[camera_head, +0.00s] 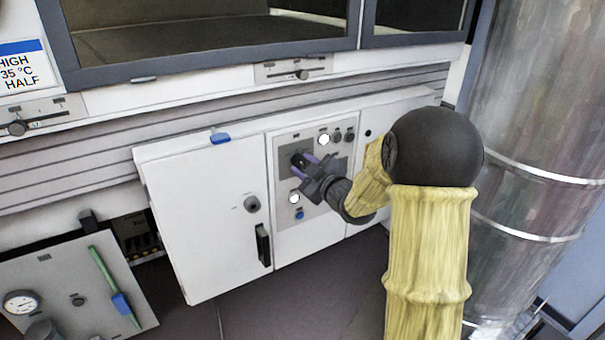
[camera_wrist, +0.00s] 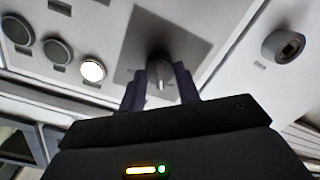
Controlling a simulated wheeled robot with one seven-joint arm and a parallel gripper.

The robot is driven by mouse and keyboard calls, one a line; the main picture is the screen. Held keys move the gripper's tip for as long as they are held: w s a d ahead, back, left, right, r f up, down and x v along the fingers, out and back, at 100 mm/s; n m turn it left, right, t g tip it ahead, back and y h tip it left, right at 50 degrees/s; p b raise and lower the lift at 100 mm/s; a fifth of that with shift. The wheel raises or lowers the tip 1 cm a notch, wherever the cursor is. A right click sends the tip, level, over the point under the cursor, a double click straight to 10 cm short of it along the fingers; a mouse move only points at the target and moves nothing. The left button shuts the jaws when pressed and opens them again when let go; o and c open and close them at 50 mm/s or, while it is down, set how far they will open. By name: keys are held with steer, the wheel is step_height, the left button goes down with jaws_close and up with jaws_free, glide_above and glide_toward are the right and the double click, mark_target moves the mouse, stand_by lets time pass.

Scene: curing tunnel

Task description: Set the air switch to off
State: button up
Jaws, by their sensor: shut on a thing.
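The switch knob (camera_wrist: 160,72) is a grey rotary handle on a darker square plate (camera_wrist: 191,47) in the wrist view. My gripper (camera_wrist: 160,88) has its two purple fingers on either side of the knob, shut on it. In the head view my gripper (camera_head: 306,163) reaches the grey control panel (camera_head: 283,147) on the white cabinet front. There the fingers cover most of the knob. I cannot read the label or the switch setting. I cannot tell from a label that this knob is the air switch.
A lit white lamp (camera_head: 324,139) and dark round buttons (camera_head: 348,136) sit above the knob. A second lit lamp (camera_head: 294,198) and a blue button (camera_head: 299,214) sit below it. A keyed lock (camera_head: 252,204) is on the left door. A large metal duct (camera_head: 535,130) stands at right.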

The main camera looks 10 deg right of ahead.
steer(key=n+b, duration=0.2)
steer(key=n, duration=0.1)
steer(key=shift+a+b, duration=0.3)
steer(key=shift+b, duration=0.05)
steer(key=shift+r+n+b, duration=0.15)
steer(key=shift+n+b, duration=0.4)
steer(key=shift+n, duration=0.25)
steer(key=o, duration=1)
steer(key=shift+c, duration=0.2)
steer(key=shift+d+h, duration=0.1)
steer(key=shift+h, duration=0.2)
steer(key=shift+s+d, duration=0.1)
